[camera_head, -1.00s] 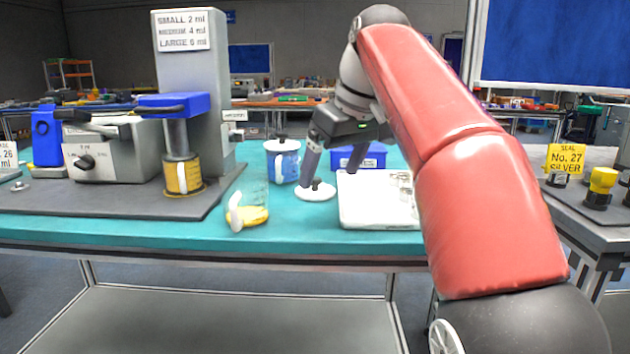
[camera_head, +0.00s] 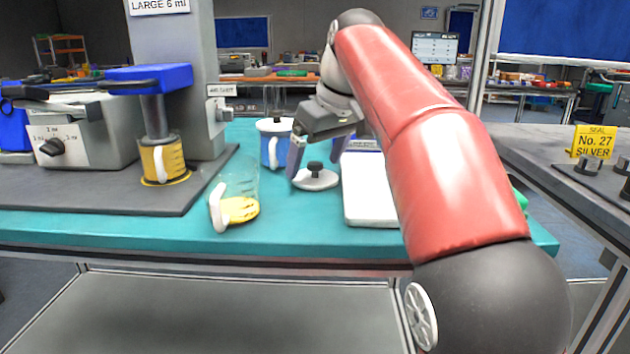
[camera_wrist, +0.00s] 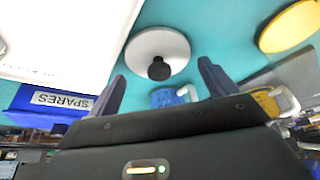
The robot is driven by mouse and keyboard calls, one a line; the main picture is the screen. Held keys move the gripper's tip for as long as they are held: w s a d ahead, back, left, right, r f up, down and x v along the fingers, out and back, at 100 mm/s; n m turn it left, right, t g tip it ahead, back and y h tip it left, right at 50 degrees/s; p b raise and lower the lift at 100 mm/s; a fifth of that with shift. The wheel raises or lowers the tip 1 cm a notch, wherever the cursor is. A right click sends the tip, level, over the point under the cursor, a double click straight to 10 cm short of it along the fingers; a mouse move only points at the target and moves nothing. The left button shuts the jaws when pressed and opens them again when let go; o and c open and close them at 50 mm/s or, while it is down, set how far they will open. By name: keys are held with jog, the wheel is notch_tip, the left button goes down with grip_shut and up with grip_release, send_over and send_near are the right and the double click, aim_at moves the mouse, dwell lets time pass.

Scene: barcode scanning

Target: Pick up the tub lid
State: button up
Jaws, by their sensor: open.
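The tub lid (camera_head: 315,179) is a white disc with a black knob, lying flat on the teal table. It also shows in the wrist view (camera_wrist: 176,47), with its knob toward the fingers. My gripper (camera_head: 316,172) is open above the lid, its fingers spread on either side of the knob. In the wrist view, my gripper (camera_wrist: 163,80) has nothing between its fingertips.
A white tray or board (camera_head: 370,205) lies close to the lid's right. A clear measuring cup (camera_head: 237,197) with yellow contents stands to the left. A blue SPARES bin (camera_wrist: 62,103) shows in the wrist view. The grey dispensing machine (camera_head: 178,60) stands at the left.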

jog(key=shift+x, duration=0.9)
jog(key=shift+r, duration=0.1)
jog(key=c, duration=0.8)
jog(key=shift+o, duration=0.2)
jog(key=shift+s+r, duration=0.1)
